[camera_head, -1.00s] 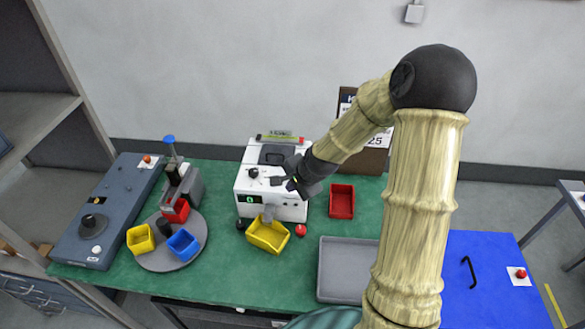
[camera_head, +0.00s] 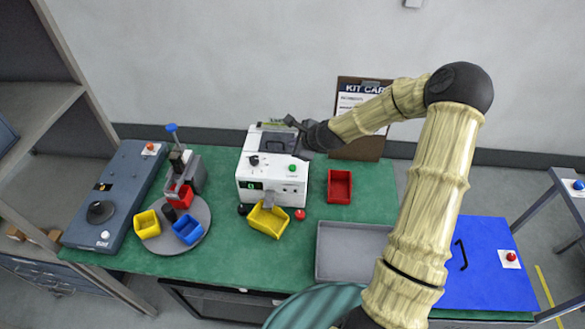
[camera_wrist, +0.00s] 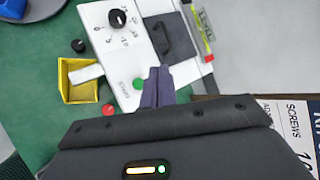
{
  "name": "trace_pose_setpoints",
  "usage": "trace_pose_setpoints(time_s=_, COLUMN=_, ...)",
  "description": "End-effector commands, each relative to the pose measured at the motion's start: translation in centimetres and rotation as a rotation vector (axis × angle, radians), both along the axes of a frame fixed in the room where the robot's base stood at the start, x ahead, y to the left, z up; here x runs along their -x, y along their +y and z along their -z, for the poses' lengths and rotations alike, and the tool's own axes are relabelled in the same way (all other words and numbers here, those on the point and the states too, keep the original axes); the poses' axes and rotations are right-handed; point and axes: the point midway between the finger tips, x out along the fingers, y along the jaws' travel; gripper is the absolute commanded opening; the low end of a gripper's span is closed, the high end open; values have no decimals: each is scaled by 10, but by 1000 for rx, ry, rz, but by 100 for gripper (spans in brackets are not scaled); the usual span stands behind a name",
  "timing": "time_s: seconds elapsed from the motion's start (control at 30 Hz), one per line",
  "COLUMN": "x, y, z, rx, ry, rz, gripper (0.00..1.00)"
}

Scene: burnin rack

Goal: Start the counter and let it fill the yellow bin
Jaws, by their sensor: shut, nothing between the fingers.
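The counter (camera_head: 270,175) is a white machine on the green bench, with a black dial (camera_head: 254,160), a green button (camera_head: 292,168) and a small display (camera_head: 250,185) with a green digit, apparently 0. The yellow bin (camera_head: 268,222) sits at its front under the grey chute (camera_head: 269,199); I see nothing in it. My gripper (camera_head: 291,122) is shut and empty, above the counter's back right part. In the wrist view the shut fingers (camera_wrist: 157,72) show beside the green button (camera_wrist: 138,84), apparently not touching it. The yellow bin (camera_wrist: 78,92) shows at the left.
Red (camera_head: 300,214) and black (camera_head: 242,209) knobs flank the yellow bin. A red bin (camera_head: 340,187) and grey tray (camera_head: 340,250) lie to the right. A round turntable (camera_head: 160,240) with small bins stands left. A kit card board (camera_head: 350,150) stands behind my forearm.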

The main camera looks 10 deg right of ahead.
Motion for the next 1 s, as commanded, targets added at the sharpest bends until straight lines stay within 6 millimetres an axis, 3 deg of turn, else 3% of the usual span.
trace_pose_setpoints(time_s=0.5, x=0, y=1, z=66, rx=-1, ry=0, rz=-1, gripper=0)
trace_pose_setpoints(time_s=0.7, x=0, y=0, z=77, rx=1, ry=0, rz=-2, gripper=0)
trace_pose_setpoints(time_s=1.0, x=0, y=0, z=76, rx=1, ry=0, rz=-2, gripper=0)
